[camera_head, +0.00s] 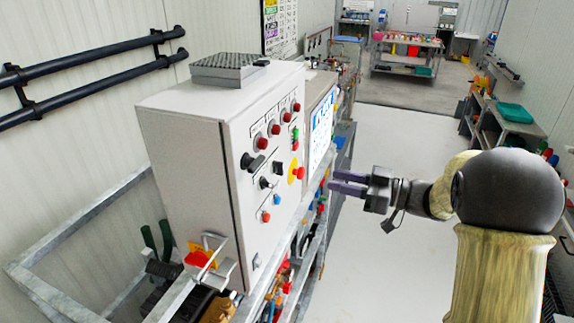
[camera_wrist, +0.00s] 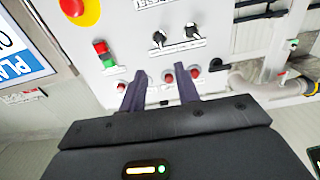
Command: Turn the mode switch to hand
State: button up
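The white control panel (camera_head: 252,130) carries several red lamps or buttons, a red mushroom button on a yellow plate (camera_head: 296,171) and black rotary switches. One black switch (camera_head: 278,168) sits mid-panel, and another (camera_head: 266,183) is lower left of it. In the wrist view, two black selector switches (camera_wrist: 159,40) (camera_wrist: 191,31) show beyond the fingers. Their labels are too small to read, so I cannot tell which is the mode switch. My gripper (camera_head: 333,182) is right of the panel, apart from the switches. In the wrist view, its two dark purple fingers (camera_wrist: 161,85) are apart and empty.
A large black handle (camera_head: 252,162) sticks out at the panel's left. A metal frame and pipes (camera_wrist: 270,85) lie beside and below the panel. The floor (camera_head: 395,145) right of the panel is clear.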

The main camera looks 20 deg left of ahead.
aim_at(283, 168)
jog(key=a+p, duration=0.1)
jog(key=a, duration=0.3)
jog(key=a+p, duration=0.2)
jog(key=a, duration=0.3)
jog(key=w+a+p, duration=0.1)
jog(key=a+p, duration=0.1)
jog(key=a, duration=0.2)
jog(key=shift+a, duration=0.15)
grip_shut()
